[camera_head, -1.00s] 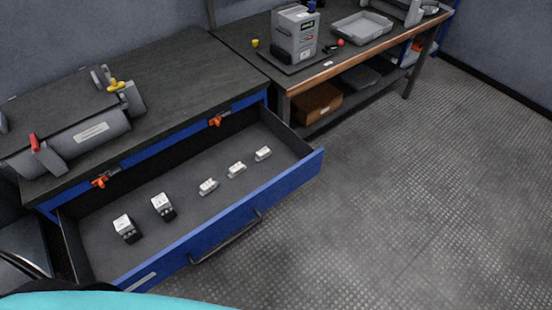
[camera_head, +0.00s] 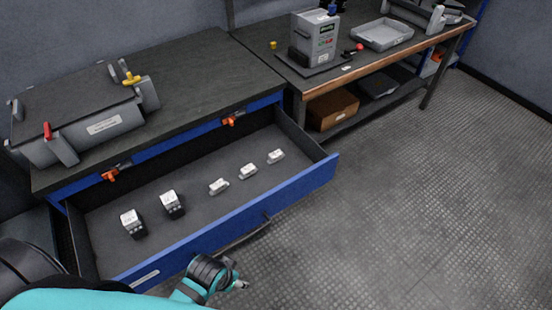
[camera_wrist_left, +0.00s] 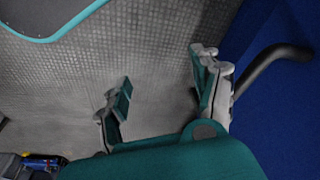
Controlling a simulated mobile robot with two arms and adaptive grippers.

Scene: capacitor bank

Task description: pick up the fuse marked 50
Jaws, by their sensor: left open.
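Several fuses lie spread in a row on the grey floor of the open blue drawer (camera_head: 235,230). Two are larger, white on top with black bodies: one at the left (camera_head: 132,222) and one beside it (camera_head: 172,203). Three are smaller and white: one (camera_head: 218,186), another (camera_head: 248,171), and one farthest right (camera_head: 276,156). Their markings are too small to read, so I cannot tell which is marked 50. My left gripper (camera_head: 238,284) is outside the drawer, in front of its face. In the left wrist view it (camera_wrist_left: 163,82) is open and empty, beside the drawer handle (camera_wrist_left: 275,62).
The drawer handle (camera_head: 240,240) sticks out from the blue front. A grey case (camera_head: 95,112) stands on the dark bench top (camera_head: 190,80) above. A grey device (camera_head: 318,38) and tray (camera_head: 382,34) stand on the table behind. The floor at right is clear.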

